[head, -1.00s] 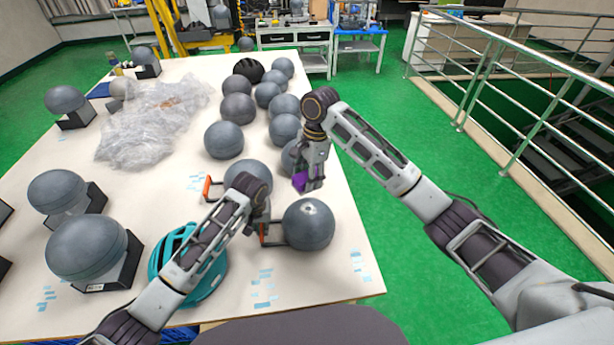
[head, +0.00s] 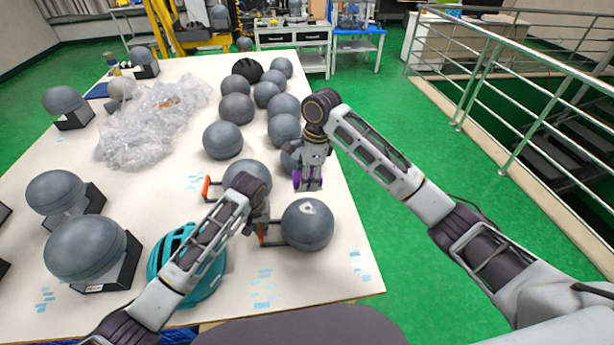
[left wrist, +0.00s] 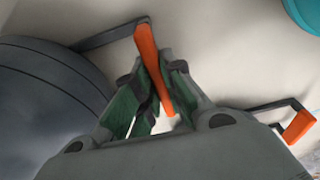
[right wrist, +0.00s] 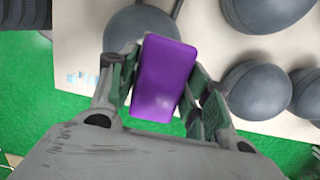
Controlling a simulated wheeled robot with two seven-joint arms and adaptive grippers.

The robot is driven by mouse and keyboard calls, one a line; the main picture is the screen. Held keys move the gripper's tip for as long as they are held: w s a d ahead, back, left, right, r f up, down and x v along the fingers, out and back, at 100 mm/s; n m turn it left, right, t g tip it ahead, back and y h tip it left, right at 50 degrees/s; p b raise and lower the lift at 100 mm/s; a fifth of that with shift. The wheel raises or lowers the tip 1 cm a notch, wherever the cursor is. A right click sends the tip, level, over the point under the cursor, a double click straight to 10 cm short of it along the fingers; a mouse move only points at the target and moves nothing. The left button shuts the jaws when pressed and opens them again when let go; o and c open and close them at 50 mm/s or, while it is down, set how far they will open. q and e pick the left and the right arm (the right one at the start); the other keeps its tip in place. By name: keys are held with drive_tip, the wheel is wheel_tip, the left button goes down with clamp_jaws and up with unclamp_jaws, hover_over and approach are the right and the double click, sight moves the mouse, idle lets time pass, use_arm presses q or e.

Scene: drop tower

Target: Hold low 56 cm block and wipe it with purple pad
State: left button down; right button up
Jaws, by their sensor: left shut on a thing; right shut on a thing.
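The block is a grey rounded headform (head: 307,228) near the table's front right edge, with a pale patch on top. It also shows in the left wrist view (left wrist: 40,85). My left gripper (head: 262,222) is shut on its orange handle (left wrist: 150,55), at the block's left side. My right gripper (head: 309,186) is shut on the purple pad (right wrist: 165,80) and holds it behind the block in the head view. In the right wrist view the pad partly covers a grey rounded form (right wrist: 138,22). I cannot tell whether the pad touches the block.
Another orange-handled grey block (head: 240,176) stands just behind. Several grey headforms line the table's right side. A teal helmet (head: 172,255) lies left of my left gripper, near a headform on a black stand (head: 85,250). Clear plastic wrap (head: 150,125) lies farther back. Railings (head: 510,90) stand right.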

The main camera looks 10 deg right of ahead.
sight(307, 213)
drive_tip(key=shift+f, duration=0.15)
drive_tip(key=shift+f, duration=2.35)
drive_tip(key=shift+f, duration=0.95)
drive_tip(key=shift+s, duration=0.15)
drive_tip(key=shift+s+a+r, duration=0.1)
drive_tip(key=shift+s, duration=0.85)
drive_tip(key=shift+s, duration=0.1)
drive_tip(key=shift+s+f, duration=0.15)
drive_tip(key=shift+s, duration=0.4)
drive_tip(key=shift+s+f, duration=0.15)
drive_tip(key=shift+s, duration=0.35)
drive_tip(key=shift+c, duration=0.3)
drive_tip(key=shift+s+f, duration=0.1)
